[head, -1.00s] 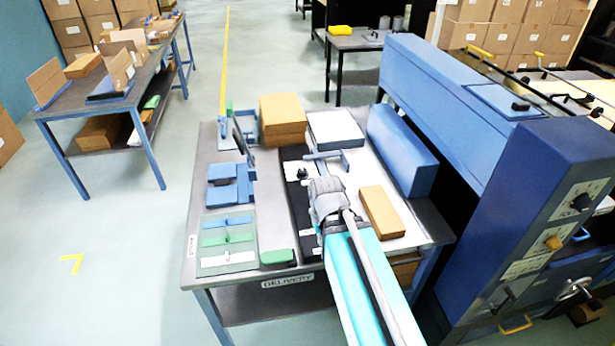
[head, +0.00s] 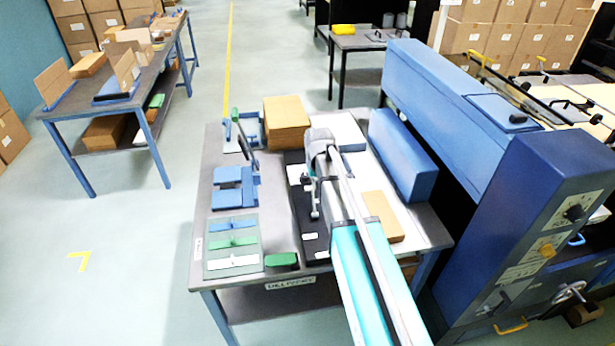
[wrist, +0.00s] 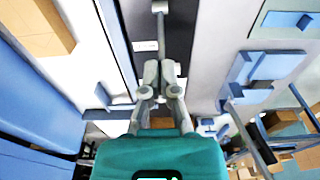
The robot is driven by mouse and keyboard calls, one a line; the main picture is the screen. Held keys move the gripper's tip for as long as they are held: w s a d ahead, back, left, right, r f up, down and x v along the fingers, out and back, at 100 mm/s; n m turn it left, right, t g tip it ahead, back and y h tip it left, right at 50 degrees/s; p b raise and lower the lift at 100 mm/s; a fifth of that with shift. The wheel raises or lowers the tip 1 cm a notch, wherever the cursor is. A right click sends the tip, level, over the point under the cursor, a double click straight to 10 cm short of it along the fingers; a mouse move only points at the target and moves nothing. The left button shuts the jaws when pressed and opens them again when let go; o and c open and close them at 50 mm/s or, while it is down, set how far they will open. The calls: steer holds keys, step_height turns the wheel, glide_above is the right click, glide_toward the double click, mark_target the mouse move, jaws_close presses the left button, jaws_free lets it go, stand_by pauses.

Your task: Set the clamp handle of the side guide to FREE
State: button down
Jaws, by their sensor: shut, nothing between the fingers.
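My gripper (wrist: 162,72) is shut and empty, pointing down over the black strip on the delivery table. A grey lever (wrist: 160,28), which looks like the clamp handle, lies along the strip from beside the fingertips toward the table's front, ending in a pale knob. Its near end is hidden by the fingers, and I cannot tell whether they touch it. In the head view a grey piece (head: 315,205) hangs beside my arm over the strip. A blue bar (wrist: 105,103), likely the side guide, shows left of my gripper. No FREE marking is readable.
The delivery table (head: 220,289) carries a brown stack (head: 287,122), blue blocks (head: 234,187), a green-edged panel (head: 232,243) and a brown block (head: 382,215). A long blue block (head: 402,155) and the blue machine (head: 560,200) bound the right.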

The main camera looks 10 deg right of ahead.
mark_target(314, 202)
steer(key=w+r+p, duration=0.2)
steer(key=w+r, duration=0.1)
steer(key=w, duration=0.7)
steer(key=shift+w+t, duration=0.3)
steer(key=shift+w, duration=0.05)
steer(key=shift+f, duration=0.25)
steer(key=f+b, duration=0.3)
steer(key=w+f+b, duration=0.1)
steer(key=f+b, duration=0.5)
steer(key=b, duration=0.1)
steer(key=shift+w+f, duration=0.2)
steer(key=shift+f, duration=0.15)
steer(key=shift+s+r+p, duration=0.25)
steer(key=shift+s+r, duration=0.05)
steer(key=shift+s, duration=0.7)
steer(key=shift+s+r+p, duration=0.2)
steer(key=shift+s+r, duration=0.05)
steer(key=shift+s, duration=0.75)
steer(key=shift+s+r+t, duration=0.15)
steer(key=shift+s+t, duration=0.15)
